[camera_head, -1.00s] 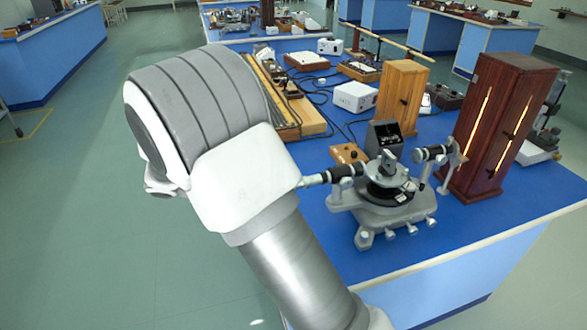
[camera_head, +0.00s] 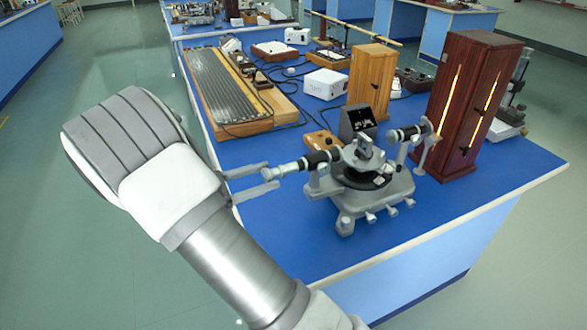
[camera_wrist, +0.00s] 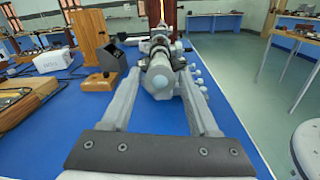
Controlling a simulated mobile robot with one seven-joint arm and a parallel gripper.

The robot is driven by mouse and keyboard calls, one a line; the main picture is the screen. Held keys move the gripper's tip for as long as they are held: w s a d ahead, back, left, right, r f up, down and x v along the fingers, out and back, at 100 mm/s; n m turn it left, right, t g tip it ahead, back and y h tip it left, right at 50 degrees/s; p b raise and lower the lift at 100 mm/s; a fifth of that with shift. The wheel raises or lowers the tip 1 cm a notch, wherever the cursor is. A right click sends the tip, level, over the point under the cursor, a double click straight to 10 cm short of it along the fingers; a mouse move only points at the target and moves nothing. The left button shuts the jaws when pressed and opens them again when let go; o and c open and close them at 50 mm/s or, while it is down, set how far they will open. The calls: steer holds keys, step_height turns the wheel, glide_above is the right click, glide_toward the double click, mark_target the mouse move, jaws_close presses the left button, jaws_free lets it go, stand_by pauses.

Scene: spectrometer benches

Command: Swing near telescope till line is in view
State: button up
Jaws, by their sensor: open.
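The spectrometer (camera_head: 372,190) stands on the blue bench with a grey base and a round dark table. Its near telescope (camera_head: 318,159), a black and silver tube, points left toward my gripper (camera_head: 272,177). My gripper is open, with one finger on each side of the telescope's eyepiece end. In the wrist view the telescope (camera_wrist: 160,76) lies between the two fingers (camera_wrist: 161,88); I cannot tell whether either finger touches it. A second tube (camera_head: 407,134) points toward the dark wooden lamp box (camera_head: 468,105) with glowing slits. A small dark screen (camera_head: 357,121) stands behind the spectrometer; no line is discernible on it.
A light wooden box (camera_head: 369,78), a white box (camera_head: 326,82) and a long grooved wooden apparatus (camera_head: 236,98) stand behind, with cables between. The bench's front edge (camera_head: 450,225) is close to the spectrometer. Open floor lies left and right.

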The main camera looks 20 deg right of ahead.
mark_target(294, 167)
steer(key=d, duration=0.8)
steer(key=shift+w+b, duration=0.2)
steer(key=shift+b, duration=0.15)
steer(key=shift+c, duration=0.3)
jaws_close()
stand_by(0.6)
